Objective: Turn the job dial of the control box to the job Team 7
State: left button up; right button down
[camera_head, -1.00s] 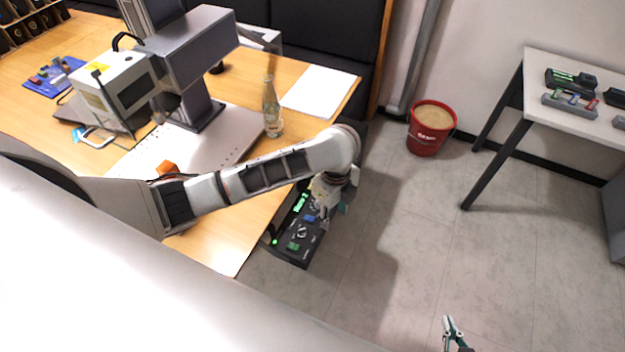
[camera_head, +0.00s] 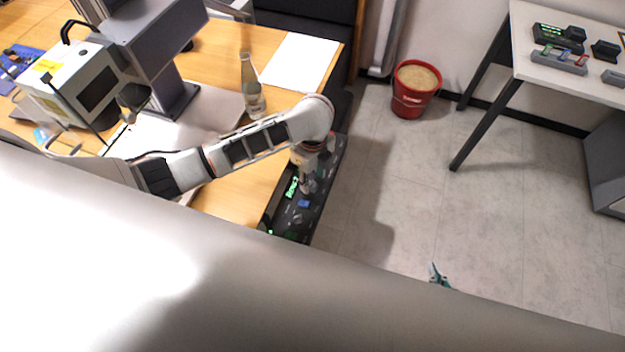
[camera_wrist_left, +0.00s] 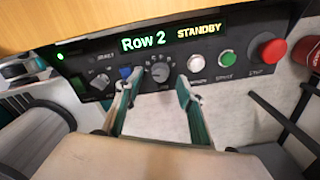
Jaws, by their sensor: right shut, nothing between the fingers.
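The black control box (camera_head: 283,222) stands by the table's right edge, partly hidden by my left arm. In the left wrist view, its green display (camera_wrist_left: 143,42) reads "Row 2" and a second readout says "STANDBY". A round dial (camera_wrist_left: 160,72) sits below the display; its small markings are unreadable. My left gripper (camera_wrist_left: 160,82) is open, its teal fingers on either side of this dial with visible gaps; contact is not seen. In the head view my left gripper (camera_head: 308,184) is over the panel. My right gripper (camera_head: 438,276) is shut and empty over the floor at the lower middle.
The panel also has a smaller knob (camera_wrist_left: 98,81), a white button (camera_wrist_left: 196,62), a green button (camera_wrist_left: 226,57) and a red button (camera_wrist_left: 270,50). A glass bottle (camera_head: 251,88) stands on the table. A red bucket (camera_head: 414,90) stands on open floor.

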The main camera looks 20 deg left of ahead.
aim_at(313, 186)
pick_arm(q)
jog(key=shift+f, duration=1.15)
grip_shut()
jog(key=shift+m, duration=2.9)
